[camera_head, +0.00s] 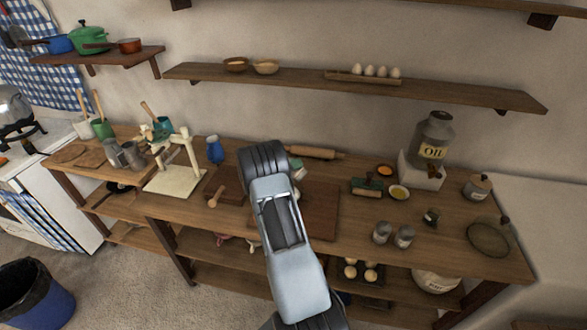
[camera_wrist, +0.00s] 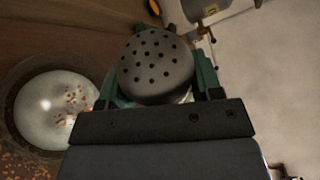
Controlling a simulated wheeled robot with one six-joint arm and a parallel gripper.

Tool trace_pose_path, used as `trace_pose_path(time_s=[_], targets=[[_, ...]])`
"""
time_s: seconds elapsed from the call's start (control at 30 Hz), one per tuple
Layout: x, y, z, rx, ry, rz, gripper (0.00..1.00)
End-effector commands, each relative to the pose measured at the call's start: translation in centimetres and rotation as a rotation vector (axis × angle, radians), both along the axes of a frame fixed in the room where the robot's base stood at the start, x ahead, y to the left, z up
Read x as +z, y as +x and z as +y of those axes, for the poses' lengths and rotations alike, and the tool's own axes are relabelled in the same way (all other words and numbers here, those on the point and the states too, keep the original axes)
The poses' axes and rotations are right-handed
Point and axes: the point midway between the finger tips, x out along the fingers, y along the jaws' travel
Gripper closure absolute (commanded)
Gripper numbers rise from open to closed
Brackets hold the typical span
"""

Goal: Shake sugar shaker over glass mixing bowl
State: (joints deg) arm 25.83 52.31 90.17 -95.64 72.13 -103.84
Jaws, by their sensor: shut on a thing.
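My gripper (camera_wrist: 155,85) is shut on the sugar shaker (camera_wrist: 156,66), between its green fingers. The shaker's grey domed cap, with several dark holes, faces the wrist camera; its lower body is mostly hidden. A round, clear to whitish bowl (camera_wrist: 48,108), which looks like the glass mixing bowl, lies left of the shaker in the wrist view. Small orange-red bits show in it and on the brown surface at lower left. In the head view my arm hides most of the gripper and I cannot make out this bowl. A bit of green and white shows beside my wrist.
The wooden worktable holds a cutting board (camera_head: 320,208), a rolling pin (camera_head: 316,153), two grey shakers (camera_head: 382,233), an oil jar (camera_head: 433,138) on a white block and a round glassy dish (camera_head: 489,238). A white press stand (camera_head: 178,170) is left. A wall shelf (camera_head: 440,95) runs behind.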

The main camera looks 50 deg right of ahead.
Motion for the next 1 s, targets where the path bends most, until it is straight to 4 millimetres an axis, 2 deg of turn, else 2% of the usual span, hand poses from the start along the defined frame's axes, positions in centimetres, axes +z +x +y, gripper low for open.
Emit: trace_pose_path(time_s=[0.17, 0.43, 0.6, 0.8, 1.0], targets=[[0.5, -0.4, -0.5, -0.01, 0.028, -0.171, 0.68], [1.1, -0.8, -0.6, -0.009, 0.1, -0.588, 0.68], [0.6, -1.0, -0.6, -0.007, 0.14, -0.824, 0.68], [1.0, -1.1, -0.6, -0.007, 0.167, -0.99, 0.68], [1.5, -1.1, -0.6, -0.006, 0.18, -1.064, 0.68]])
